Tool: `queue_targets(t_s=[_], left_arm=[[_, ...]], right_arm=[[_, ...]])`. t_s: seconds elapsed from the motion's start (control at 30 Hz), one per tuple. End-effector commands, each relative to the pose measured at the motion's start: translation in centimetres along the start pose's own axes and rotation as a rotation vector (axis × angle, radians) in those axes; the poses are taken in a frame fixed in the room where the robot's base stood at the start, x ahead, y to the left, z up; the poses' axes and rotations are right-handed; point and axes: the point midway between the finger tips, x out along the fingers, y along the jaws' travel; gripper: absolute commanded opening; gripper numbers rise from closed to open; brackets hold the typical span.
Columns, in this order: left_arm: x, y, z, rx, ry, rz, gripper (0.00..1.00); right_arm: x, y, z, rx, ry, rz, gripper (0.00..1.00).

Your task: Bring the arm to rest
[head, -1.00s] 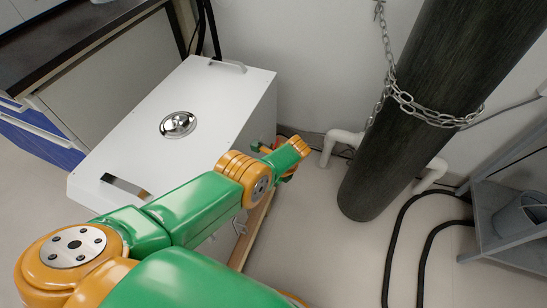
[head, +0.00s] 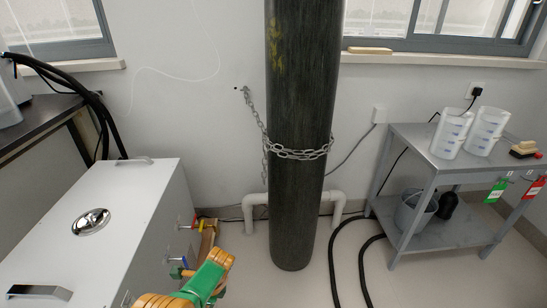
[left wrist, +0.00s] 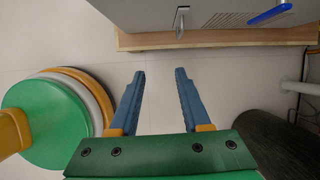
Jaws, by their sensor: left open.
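My left arm (head: 208,279), green and orange, comes in at the bottom of the head view, low beside the white metal box (head: 130,205). In the left wrist view my left gripper (left wrist: 159,73) has two blue fingers spread apart, with nothing between them. Pale floor shows behind the fingers. The fingers cannot be clearly made out in the head view. My right gripper is in neither view.
A dark chained cylinder (head: 295,190) stands against the wall. A grey two-shelf cart (head: 440,160) holds clear containers. Black hoses (head: 345,240) lie on the floor.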

Motion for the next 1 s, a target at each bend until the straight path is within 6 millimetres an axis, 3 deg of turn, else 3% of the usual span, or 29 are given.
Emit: queue_targets(t_s=[0.27, 0.47, 0.67, 0.8, 1.0], left_arm=[[5.0, 2.9, -1.4, -0.179, 0.069, -0.001, 0.47], [10.1, 7.0, -2.6, -0.399, 0.143, 0.003, 0.47], [15.3, 13.5, -3.3, -0.699, 0.232, 0.015, 0.47], [18.1, 19.0, -3.2, -0.929, 0.296, 0.031, 0.47], [19.8, 27.9, -2.2, -1.279, 0.396, 0.076, 0.47]], right_arm=[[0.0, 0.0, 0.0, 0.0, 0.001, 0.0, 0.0], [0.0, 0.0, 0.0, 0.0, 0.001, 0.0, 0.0], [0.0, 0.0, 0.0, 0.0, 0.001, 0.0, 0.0], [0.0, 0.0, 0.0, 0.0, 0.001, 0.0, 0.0], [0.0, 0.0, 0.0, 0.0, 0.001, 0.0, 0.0]])
